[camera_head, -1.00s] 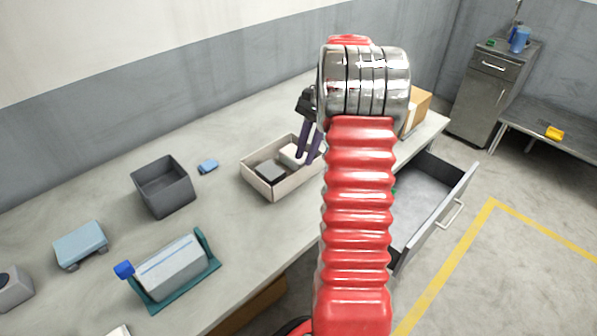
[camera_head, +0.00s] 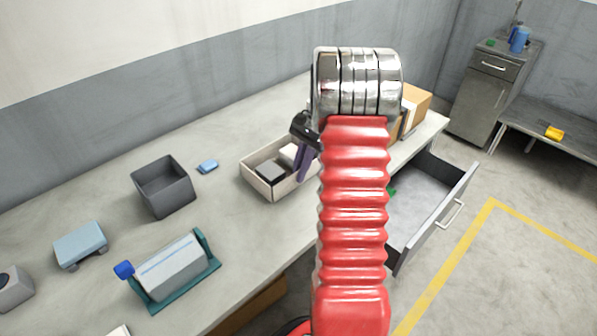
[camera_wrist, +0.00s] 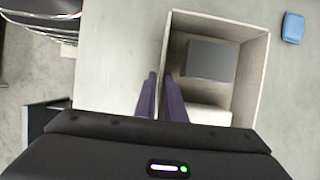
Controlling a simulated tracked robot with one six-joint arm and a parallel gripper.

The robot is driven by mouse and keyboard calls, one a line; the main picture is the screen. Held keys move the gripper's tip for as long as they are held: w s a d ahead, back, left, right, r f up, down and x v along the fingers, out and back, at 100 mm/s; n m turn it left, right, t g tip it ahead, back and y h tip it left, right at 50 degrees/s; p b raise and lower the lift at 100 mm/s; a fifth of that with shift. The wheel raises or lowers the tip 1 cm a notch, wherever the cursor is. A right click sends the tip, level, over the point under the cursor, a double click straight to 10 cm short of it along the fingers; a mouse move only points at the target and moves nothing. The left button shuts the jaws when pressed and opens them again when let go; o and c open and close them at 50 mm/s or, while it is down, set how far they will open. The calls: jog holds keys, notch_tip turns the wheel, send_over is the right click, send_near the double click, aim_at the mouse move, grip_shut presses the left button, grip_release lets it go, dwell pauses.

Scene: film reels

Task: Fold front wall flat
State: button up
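A cream open-topped box (camera_head: 262,187) stands on the workbench, all its visible walls upright. It also shows in the wrist view (camera_wrist: 257,75). A dark grey block (camera_wrist: 210,60) and a white block (camera_head: 290,154) lie inside. My gripper (camera_wrist: 160,76) has purple fingers, apart with a narrow gap, at the box's left wall in the wrist view, the side toward the bench's front edge. The wall's edge appears in the gap between the fingertips; whether they touch it is unclear. In the head view my arm hides the box's right end and part of my gripper.
A grey bin (camera_head: 165,190) and a small blue block (camera_head: 207,166) lie left of the box. A teal stand with a grey body (camera_head: 172,270) is nearer. An open drawer (camera_head: 425,205) juts from the bench front. Cardboard boxes (camera_head: 412,108) stand behind my arm.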

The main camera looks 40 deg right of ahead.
grip_shut()
